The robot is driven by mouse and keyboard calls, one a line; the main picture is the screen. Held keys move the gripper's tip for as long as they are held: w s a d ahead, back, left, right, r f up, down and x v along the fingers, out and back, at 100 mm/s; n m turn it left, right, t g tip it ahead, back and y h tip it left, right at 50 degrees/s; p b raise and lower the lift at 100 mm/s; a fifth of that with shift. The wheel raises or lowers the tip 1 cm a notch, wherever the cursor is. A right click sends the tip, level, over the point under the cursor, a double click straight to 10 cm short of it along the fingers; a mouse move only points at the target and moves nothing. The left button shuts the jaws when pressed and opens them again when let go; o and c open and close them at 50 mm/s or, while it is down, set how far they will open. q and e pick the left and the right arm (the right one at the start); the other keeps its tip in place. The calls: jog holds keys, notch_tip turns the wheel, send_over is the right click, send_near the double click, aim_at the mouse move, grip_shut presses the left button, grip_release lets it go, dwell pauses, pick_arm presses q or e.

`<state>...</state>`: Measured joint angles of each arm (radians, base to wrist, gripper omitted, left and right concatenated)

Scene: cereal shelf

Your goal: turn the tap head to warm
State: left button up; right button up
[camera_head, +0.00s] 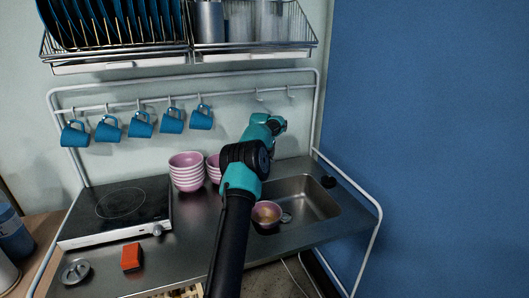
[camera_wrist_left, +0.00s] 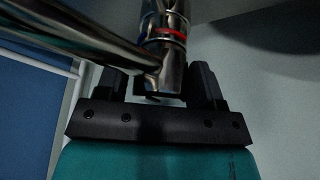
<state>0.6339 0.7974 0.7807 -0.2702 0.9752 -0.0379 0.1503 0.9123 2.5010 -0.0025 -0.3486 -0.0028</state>
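The tap shows in the left wrist view as a shiny chrome body (camera_wrist_left: 165,58) with a red ring around it. A thick chrome spout (camera_wrist_left: 85,38) runs from it to the upper left. My left gripper (camera_wrist_left: 157,72) is open, with one dark finger on each side of the tap body in that view. A gap shows by the left finger; I cannot tell whether the right one touches. In the head view my arm reaches up past the sink (camera_head: 312,197), and hides the tap and the gripper's fingers. My right gripper is not in view.
A pink bowl (camera_head: 266,213) sits in the sink. Stacked pink bowls (camera_head: 187,172) stand left of my arm. Blue mugs (camera_head: 141,124) hang from a rail, below a dish rack (camera_head: 190,55). A hob (camera_head: 120,205) and an orange sponge (camera_head: 132,257) are at the left.

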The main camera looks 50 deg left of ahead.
pick_arm(q)
jog(key=shift+o, duration=1)
jog(key=shift+r, duration=0.1)
jog(key=shift+r, duration=0.1)
jog(key=v, duration=1.7)
jog(key=shift+r, duration=0.1)
jog(key=shift+c, duration=0.2)
jog(key=shift+s, duration=0.1)
jog(key=shift+c, duration=0.8)
jog(key=shift+s, duration=0.2)
jog(key=shift+c, duration=0.7)
jog(key=s+d+f+n+t, duration=0.1)
jog(key=s, duration=0.2)
jog(key=s+d+f+n+t, duration=0.1)
jog(key=s+n, duration=0.1)
jog(key=s, duration=0.1)
jog(key=s+d+f+n, duration=0.1)
jog(key=s+f+n, duration=0.1)
jog(key=s, duration=0.1)
jog(key=shift+s+d+t+h, duration=0.2)
jog(key=shift+d+t+h, duration=0.2)
grip_shut()
